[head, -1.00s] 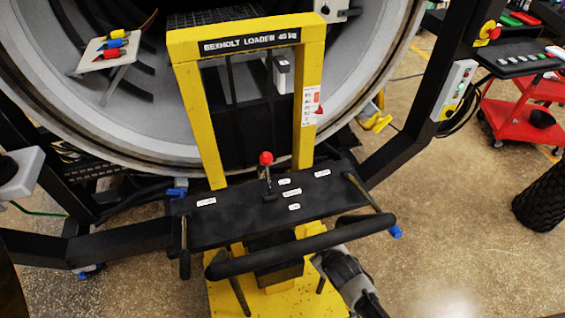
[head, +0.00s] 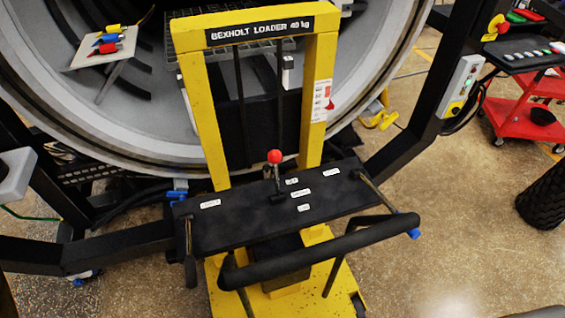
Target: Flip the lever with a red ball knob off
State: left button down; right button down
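The lever with the red ball knob (head: 274,157) stands up from the middle of the black panel (head: 240,228) on the yellow loader (head: 205,120). Its short metal shaft rises from a dark base near the panel's back edge, close to upright. Small white labels (head: 291,182) lie around it, too small to read. Neither gripper shows in the head view. Nothing touches the lever.
A black handlebar (head: 320,250) crosses in front of the panel. The round furnace opening (head: 380,60) is behind the loader.

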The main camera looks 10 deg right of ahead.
aim_at(274, 157)
jog(key=k+l+u, duration=0.1)
jog(key=l, duration=0.3)
jog(key=k+l+u, duration=0.1)
jog(key=l, duration=0.25)
jog(key=k+l+u, duration=0.1)
jog(key=l, duration=0.3)
jog(key=k+l+u, duration=0.1)
jog(key=l, duration=0.25)
jog(key=k, duration=0.1)
